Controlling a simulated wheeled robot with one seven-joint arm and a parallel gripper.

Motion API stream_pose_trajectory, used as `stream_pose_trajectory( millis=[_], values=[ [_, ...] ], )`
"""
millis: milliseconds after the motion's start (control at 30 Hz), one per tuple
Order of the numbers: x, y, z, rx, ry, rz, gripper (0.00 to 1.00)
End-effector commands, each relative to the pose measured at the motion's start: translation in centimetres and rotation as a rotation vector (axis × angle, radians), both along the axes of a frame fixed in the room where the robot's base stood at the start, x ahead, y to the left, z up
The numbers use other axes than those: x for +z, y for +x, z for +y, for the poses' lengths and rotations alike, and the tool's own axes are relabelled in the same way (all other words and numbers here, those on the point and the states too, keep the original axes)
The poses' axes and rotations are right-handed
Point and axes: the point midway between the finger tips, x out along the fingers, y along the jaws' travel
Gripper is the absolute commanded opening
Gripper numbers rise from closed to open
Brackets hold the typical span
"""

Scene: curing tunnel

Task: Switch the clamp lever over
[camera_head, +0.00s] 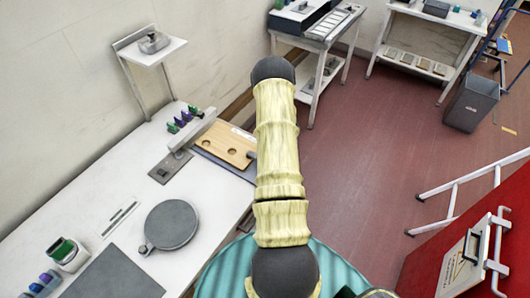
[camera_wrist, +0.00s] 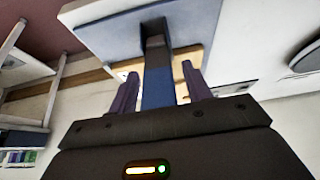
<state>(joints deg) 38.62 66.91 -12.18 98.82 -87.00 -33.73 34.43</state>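In the wrist view, my gripper (camera_wrist: 159,76) is open, with its two purple fingers spread. A dark bar with a blue lower part (camera_wrist: 157,75), seemingly the clamp lever, stands between the fingers with a gap on each side. Behind it is a blue-grey plate (camera_wrist: 110,24) with a tan board edge. In the head view, a pale grey bar fixture (camera_head: 192,130) stands on a dark base plate (camera_head: 171,167), beside a wooden board (camera_head: 228,146) with round holes. My arm hides my gripper there, and whether the lever is touched cannot be seen.
The white bench (camera_head: 120,190) also carries a round grey disc (camera_head: 171,224), a dark mat (camera_head: 112,275), a jar (camera_head: 66,252) and several coloured pieces near the wall. A small raised shelf (camera_head: 155,50) stands behind. Red floor (camera_head: 350,150) lies open to the right.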

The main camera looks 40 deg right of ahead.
Motion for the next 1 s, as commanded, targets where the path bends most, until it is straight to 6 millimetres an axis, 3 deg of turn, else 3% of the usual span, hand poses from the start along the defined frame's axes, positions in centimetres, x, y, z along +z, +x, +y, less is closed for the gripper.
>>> stream_pose_trajectory(
  millis=[367,1000],
  values=[
    [1.5,-0.8,-0.3,0.001,0.0,0.0,0.49],
    [11.7,-5.7,-1.6,0.001,-0.002,-0.002,0.49]
  ],
)
